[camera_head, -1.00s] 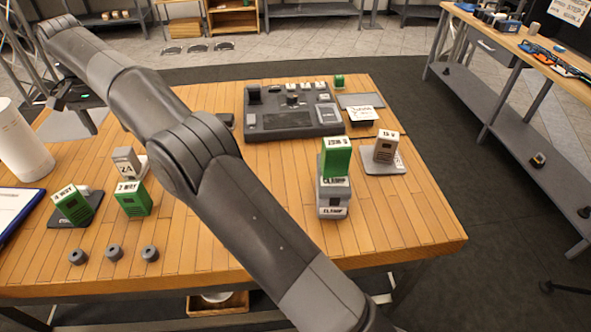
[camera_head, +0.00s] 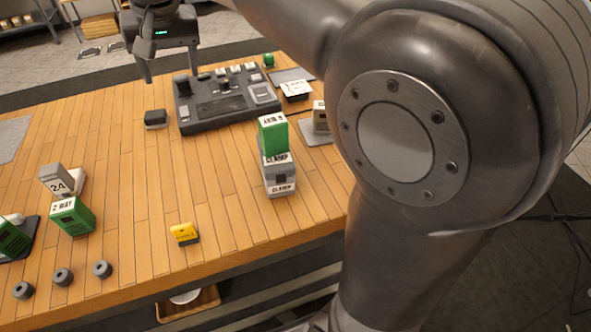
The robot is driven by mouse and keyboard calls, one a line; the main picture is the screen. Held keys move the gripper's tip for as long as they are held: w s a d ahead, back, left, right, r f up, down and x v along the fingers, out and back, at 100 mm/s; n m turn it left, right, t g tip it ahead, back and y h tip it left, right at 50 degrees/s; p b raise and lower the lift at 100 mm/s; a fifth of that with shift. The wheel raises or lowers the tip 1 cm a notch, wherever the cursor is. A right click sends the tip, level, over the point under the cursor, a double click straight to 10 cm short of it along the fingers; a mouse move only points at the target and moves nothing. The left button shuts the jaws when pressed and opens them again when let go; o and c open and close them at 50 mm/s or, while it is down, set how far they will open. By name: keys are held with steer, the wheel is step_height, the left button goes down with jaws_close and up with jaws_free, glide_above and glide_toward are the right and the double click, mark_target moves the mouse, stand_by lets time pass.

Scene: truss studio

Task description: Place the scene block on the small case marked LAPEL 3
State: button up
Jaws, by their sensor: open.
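No label here clearly reads "scene" or "LAPEL 3", so I cannot tell which things the task names. A green block (camera_head: 272,133) stands on a stack of grey cases (camera_head: 279,180) whose lower label looks like CLAMP. A small yellow block (camera_head: 184,234) with unreadable lettering lies near the front edge. A small dark case (camera_head: 155,119) lies left of the console. A small white-topped case (camera_head: 296,90) lies right of the console. My gripper (camera_head: 170,72) is open and empty, above the table's back part, up and left of the console.
The dark console (camera_head: 228,110) takes up the back middle. A green 2 WAY block (camera_head: 72,217), a grey 24 block (camera_head: 57,179) and three grey knobs (camera_head: 62,277) are at left. A pale block (camera_head: 320,116) is partly hidden by my arm. The table middle is clear.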

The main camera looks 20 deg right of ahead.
steer(key=s+d+f+t, duration=0.1)
steer(key=s+d+f, duration=0.3)
steer(key=s, duration=0.3)
steer(key=s+d+f, duration=0.4)
steer(key=s+d, duration=0.3)
steer(key=s+d+f+t+h, duration=0.1)
steer(key=s+d+f, duration=0.3)
steer(key=s, duration=0.3)
steer(key=shift+s+d+f+t, duration=0.2)
steer(key=shift+s+d+t, duration=0.1)
steer(key=shift+d, duration=0.35)
steer(key=shift+o, duration=0.4)
